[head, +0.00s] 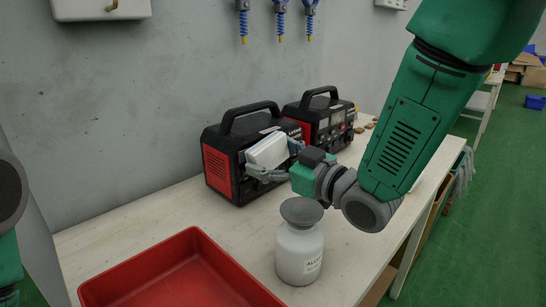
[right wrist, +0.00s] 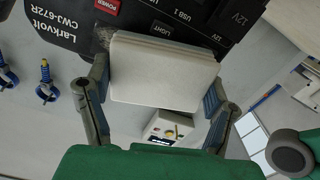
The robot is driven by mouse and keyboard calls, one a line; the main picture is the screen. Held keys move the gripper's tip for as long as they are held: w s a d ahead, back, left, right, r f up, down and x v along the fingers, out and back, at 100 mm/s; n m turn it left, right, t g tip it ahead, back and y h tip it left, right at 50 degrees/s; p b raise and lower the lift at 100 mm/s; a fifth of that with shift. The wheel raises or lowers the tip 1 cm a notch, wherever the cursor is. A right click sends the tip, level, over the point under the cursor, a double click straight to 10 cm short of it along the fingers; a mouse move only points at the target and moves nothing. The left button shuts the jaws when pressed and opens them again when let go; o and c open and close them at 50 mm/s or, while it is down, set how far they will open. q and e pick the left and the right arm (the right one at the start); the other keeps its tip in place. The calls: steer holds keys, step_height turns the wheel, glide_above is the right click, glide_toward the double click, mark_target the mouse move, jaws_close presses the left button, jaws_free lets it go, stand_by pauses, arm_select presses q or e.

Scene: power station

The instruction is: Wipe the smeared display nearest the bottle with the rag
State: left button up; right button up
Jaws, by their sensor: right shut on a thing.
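My right gripper (head: 276,166) is shut on a folded white rag (head: 267,150). It holds the rag up against or very close to the front of the left black and red power station (head: 219,163). In the right wrist view the rag (right wrist: 165,75) sits between both fingers, its far edge at the panel of the power station (right wrist: 70,22). A dark brownish patch shows beside the rag's upper left corner. The display there is hidden by the rag. The white bottle (head: 299,252) with a grey top stands upright in front of this unit. My left gripper is out of view.
A second power station (head: 337,122) stands further right on the white table (head: 160,215), with small brown items beyond it. An empty-looking red tray (head: 180,270) is at the front left. Blue-handled tools (head: 281,15) hang on the wall.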

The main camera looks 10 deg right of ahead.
mark_target(288, 150)
steer(key=shift+w, duration=0.2)
steer(key=shift+w+a, duration=0.25)
steer(key=shift+a, duration=0.05)
steer(key=shift+d, duration=0.1)
steer(key=shift+w+d+p, duration=0.25)
steer(key=shift+w+d, duration=0.25)
steer(key=shift+d, duration=0.35)
steer(key=shift+w+d+p, duration=0.2)
steer(key=shift+w+d, duration=0.3)
steer(key=shift+d, duration=0.35)
steer(key=shift+s+a+p, duration=0.4)
steer(key=shift+s+a, duration=0.15)
steer(key=shift+a, duration=0.35)
steer(key=shift+s+a+p, duration=0.4)
steer(key=shift+s+a, duration=0.15)
steer(key=shift+a, duration=0.35)
